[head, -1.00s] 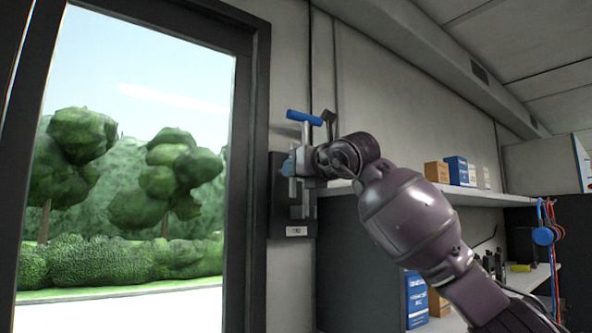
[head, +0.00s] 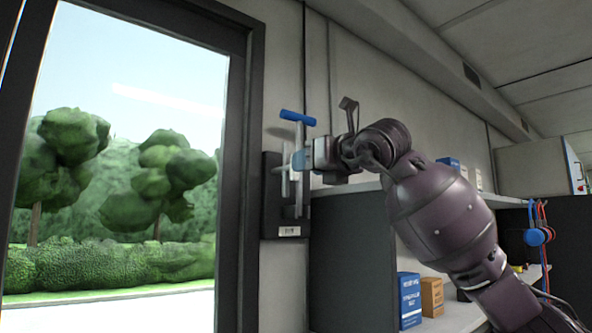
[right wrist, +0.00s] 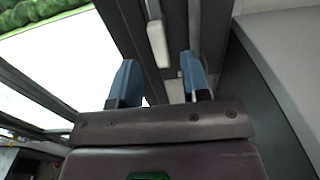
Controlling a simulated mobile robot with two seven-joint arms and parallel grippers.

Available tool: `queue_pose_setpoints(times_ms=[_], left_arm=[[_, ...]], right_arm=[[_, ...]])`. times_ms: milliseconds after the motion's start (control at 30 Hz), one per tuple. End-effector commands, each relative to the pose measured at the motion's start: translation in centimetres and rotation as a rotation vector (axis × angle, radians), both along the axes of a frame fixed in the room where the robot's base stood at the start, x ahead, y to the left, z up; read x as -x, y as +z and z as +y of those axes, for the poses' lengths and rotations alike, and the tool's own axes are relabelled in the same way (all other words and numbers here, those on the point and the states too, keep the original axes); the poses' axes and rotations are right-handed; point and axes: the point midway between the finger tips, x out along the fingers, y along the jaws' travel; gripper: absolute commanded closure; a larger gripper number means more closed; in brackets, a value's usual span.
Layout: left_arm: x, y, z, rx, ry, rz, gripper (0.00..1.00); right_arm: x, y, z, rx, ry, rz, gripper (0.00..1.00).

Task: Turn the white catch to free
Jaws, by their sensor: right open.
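A dark wall plate (head: 271,205) is mounted beside the door frame. It carries a grey upright lever with a blue T-handle (head: 298,117) on top. A small pale upright piece, which looks like the white catch (head: 285,178), stands on the plate left of the lever. My right gripper (head: 301,160) is level with the lever's middle, in front of the plate, its blue fingertips overlapping the lever in the picture. In the right wrist view my gripper (right wrist: 160,80) is open with nothing between its fingers; the white catch (right wrist: 158,42) appears beyond the gap, apart from the fingers. My left gripper is out of view.
A dark door frame (head: 236,180) with a large window is at left. At right a shelf (head: 340,188) holds boxes, and a blue box (head: 409,300) stands below it. A blue item with cables (head: 538,236) hangs far right.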

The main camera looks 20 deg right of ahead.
Motion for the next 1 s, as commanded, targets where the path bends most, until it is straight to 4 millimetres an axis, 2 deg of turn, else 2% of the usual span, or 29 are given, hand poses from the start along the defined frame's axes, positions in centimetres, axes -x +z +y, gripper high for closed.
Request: queue_pose_setpoints(times_ms=[100,333,600,1000], left_arm=[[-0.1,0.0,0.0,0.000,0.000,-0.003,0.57],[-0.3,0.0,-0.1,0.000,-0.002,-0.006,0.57],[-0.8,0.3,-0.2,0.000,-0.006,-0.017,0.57],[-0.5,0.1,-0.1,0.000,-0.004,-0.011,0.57]], right_arm=[[1.7,-0.1,-0.7,0.003,-0.001,-0.001,0.57],[3.5,-0.1,-1.3,0.002,0.000,-0.001,0.57],[3.7,0.0,-1.3,0.001,0.000,0.000,0.57],[3.8,0.2,-1.2,0.017,0.007,-0.018,0.57]])
